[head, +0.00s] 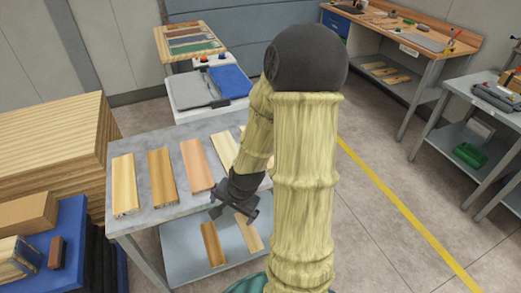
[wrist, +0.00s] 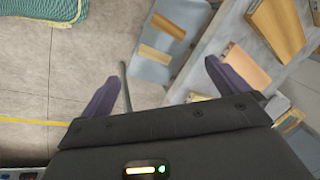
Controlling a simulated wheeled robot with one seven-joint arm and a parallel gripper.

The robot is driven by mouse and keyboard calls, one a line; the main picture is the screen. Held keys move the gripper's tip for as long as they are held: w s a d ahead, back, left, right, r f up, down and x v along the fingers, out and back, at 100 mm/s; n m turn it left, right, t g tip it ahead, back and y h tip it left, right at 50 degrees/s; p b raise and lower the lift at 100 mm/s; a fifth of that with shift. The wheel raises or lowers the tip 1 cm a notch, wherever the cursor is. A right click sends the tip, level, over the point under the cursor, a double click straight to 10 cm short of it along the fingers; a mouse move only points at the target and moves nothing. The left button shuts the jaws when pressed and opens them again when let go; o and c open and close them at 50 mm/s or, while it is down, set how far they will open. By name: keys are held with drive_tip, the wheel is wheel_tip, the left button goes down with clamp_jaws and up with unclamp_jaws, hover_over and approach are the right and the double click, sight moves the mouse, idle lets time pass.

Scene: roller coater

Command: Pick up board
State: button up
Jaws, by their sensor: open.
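Several wooden boards lie in a row on the grey table top (head: 180,202): a light board (head: 125,184) at left, a browner board (head: 162,175), a pinkish board (head: 196,165), and more partly hidden behind my arm. Two more boards, a brown board (head: 213,244) and a paler board (head: 248,233), lie on the lower shelf. My gripper (head: 234,214) is open and empty near the table's front right edge. In the wrist view, the fingers of my gripper (wrist: 161,72) are spread apart, with a brown board (wrist: 277,27) and a pinkish board (wrist: 247,67) to the right.
A stack of lumber (head: 50,125) and a blue platform (head: 65,225) stand left of the table. A roller machine (head: 205,90) stands behind it. Workbenches (head: 405,35) line the back right. Floor with a yellow line (head: 400,205) is clear at right.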

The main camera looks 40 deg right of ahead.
drive_tip(key=w+d+f+m+t+b, duration=0.35)
drive_tip(key=d+f+m+t, duration=0.2)
drive_tip(key=d+m, duration=0.6)
drive_tip(key=s+d+r+m+t+h+b, duration=0.1)
drive_tip(key=d+r+m+t+h, duration=0.1)
drive_tip(key=d+m, duration=0.3)
drive_tip(key=s+d+r+m+t+h+b, duration=0.1)
drive_tip(key=d+m, duration=0.4)
drive_tip(key=m, duration=0.5)
drive_tip(key=shift+d+r+t+h+b, duration=0.4)
drive_tip(key=shift+r+t+h+b, duration=0.25)
drive_tip(key=shift+r, duration=0.1)
drive_tip(key=x, duration=1.1)
drive_tip(key=shift+w+f+p, duration=0.15)
drive_tip(key=shift+p, duration=0.2)
drive_tip(key=shift+w+f, duration=0.2)
drive_tip(key=shift+w, duration=0.1)
